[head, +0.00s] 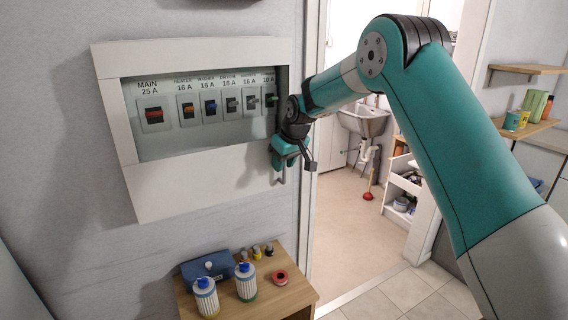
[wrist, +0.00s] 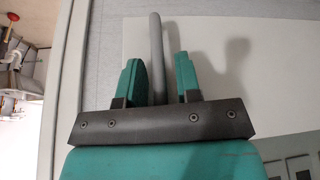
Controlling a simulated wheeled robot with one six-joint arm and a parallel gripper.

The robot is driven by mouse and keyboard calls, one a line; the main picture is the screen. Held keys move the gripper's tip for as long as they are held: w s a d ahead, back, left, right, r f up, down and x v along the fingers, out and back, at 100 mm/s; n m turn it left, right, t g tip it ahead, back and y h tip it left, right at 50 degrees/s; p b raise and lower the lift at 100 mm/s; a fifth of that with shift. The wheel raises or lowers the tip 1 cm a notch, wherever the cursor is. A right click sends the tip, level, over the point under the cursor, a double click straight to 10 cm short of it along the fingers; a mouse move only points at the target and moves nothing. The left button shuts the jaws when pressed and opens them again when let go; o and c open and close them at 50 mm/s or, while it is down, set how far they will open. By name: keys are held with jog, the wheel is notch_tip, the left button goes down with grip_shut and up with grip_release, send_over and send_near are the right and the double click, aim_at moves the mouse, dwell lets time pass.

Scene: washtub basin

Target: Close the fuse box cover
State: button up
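The fuse box (head: 205,183) is set in the wall at the left of the head view. Its front stands uncovered or see-through, with a row of labelled switches showing; I cannot clearly tell a separate cover from its white frame. My gripper (head: 286,168) is at the box's lower right edge. In the wrist view my gripper (wrist: 160,85) has its two green fingers spread, with a grey bar (wrist: 156,45) between them. A gap shows beside the right finger. Behind is a white panel (wrist: 270,60) of the box. What the bar joins is hidden.
A doorway to a room with a sink (head: 364,121) lies right of the box. Wooden shelves (head: 527,69) are at far right.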

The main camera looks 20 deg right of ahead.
jog(key=shift+d+f, duration=0.15)
jog(key=shift+d, duration=0.1)
dwell(0.4)
jog(key=b+v, duration=0.4)
jog(key=v, duration=1.3)
jog(key=shift+a+r+b, duration=0.15)
jog(key=shift+r+b, duration=0.15)
jog(key=shift+b, duration=0.05)
jog(key=shift+a, duration=0.1)
